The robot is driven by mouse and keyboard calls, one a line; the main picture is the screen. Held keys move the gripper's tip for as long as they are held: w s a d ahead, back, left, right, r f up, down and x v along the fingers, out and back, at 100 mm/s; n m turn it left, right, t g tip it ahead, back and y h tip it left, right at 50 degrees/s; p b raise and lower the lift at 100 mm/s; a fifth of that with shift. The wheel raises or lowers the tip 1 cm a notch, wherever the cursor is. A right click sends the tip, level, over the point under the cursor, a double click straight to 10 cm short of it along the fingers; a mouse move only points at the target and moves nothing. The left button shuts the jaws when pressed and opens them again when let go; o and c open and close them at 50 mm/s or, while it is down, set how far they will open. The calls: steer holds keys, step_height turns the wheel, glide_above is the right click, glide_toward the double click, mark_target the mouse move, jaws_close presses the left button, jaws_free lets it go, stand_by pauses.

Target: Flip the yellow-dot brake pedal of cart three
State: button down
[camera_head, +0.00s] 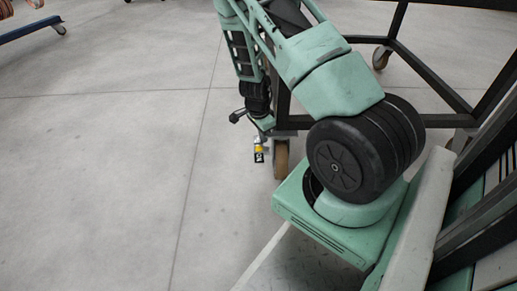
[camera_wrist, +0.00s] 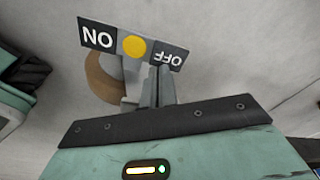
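The brake pedal (camera_wrist: 96,36) shows close up in the wrist view as a dark plate with "ON" on the left, "OFF" on the right and a yellow dot (camera_wrist: 134,47) between. The lettering appears upside down. My gripper (camera_wrist: 160,72) has its two grey fingers together, with nothing visible between them. Its tips are at the OFF half, just right of the dot; whether they touch the plate I cannot tell. In the head view the small pedal (camera_head: 259,157) sits beside a caster wheel (camera_head: 281,158), below my arm's end.
A black cart frame (camera_head: 430,75) stands at the right, with another caster (camera_head: 381,58) behind. A blue cart base (camera_head: 30,30) is at the top left. The grey floor (camera_head: 110,150) on the left is clear. The caster also shows behind the pedal in the wrist view (camera_wrist: 103,78).

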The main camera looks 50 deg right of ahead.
steer(key=shift+f, duration=0.25)
step_height(320, 180, up, 7)
steer(key=p, duration=0.7)
stand_by(0.7)
